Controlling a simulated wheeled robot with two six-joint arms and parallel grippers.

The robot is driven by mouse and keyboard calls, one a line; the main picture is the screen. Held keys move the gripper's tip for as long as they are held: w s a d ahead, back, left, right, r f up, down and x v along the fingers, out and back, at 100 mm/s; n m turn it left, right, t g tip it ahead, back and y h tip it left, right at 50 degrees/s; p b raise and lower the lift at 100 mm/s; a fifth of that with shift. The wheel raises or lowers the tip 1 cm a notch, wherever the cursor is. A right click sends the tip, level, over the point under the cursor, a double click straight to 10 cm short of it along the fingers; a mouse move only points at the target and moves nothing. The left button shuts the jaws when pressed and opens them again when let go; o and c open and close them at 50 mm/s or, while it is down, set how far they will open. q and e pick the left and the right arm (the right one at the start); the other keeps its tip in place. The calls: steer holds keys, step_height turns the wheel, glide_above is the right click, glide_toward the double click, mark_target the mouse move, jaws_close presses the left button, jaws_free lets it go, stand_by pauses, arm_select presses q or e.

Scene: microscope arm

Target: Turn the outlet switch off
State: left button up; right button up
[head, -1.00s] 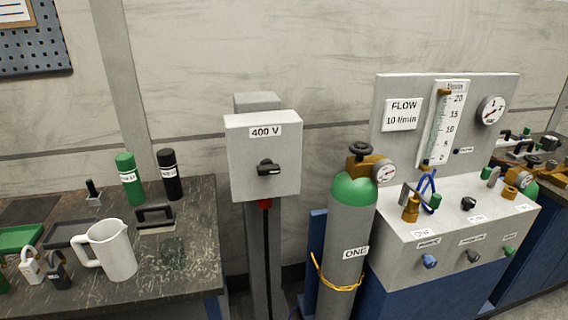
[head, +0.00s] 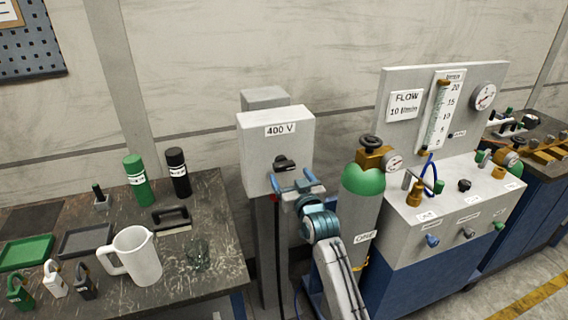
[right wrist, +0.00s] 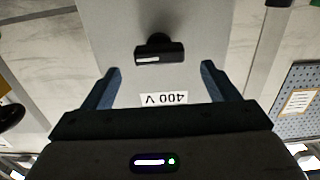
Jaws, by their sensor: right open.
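The outlet switch is a black rotary handle (head: 285,163) on the front of a light grey box (head: 256,150) labelled 400 V. The handle lies about level across the box. My right gripper (head: 293,179) is open just below and in front of the handle. In the right wrist view the picture is upside down; the handle (right wrist: 160,52) shows beyond the two blue fingertips (right wrist: 160,76), roughly centred between them. Nothing is between the fingers, and they look apart from the handle. My left gripper is not in view.
A green-topped gas cylinder (head: 362,190) stands close right of my right arm. A flow panel bench (head: 440,215) is farther right. At left, a dark workbench (head: 215,215) holds a white jug (head: 140,256), bottles and padlocks. The box front is clear apart from my gripper.

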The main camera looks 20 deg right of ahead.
mark_target(286, 168)
steer(key=w+p, duration=0.1)
steer(key=w, duration=0.4)
steer(key=shift+w+r, duration=0.1)
steer(key=shift+w, duration=0.1)
steer(key=shift+w+a, duration=0.1)
steer(key=shift+w, duration=0.5)
steer(key=c, duration=1)
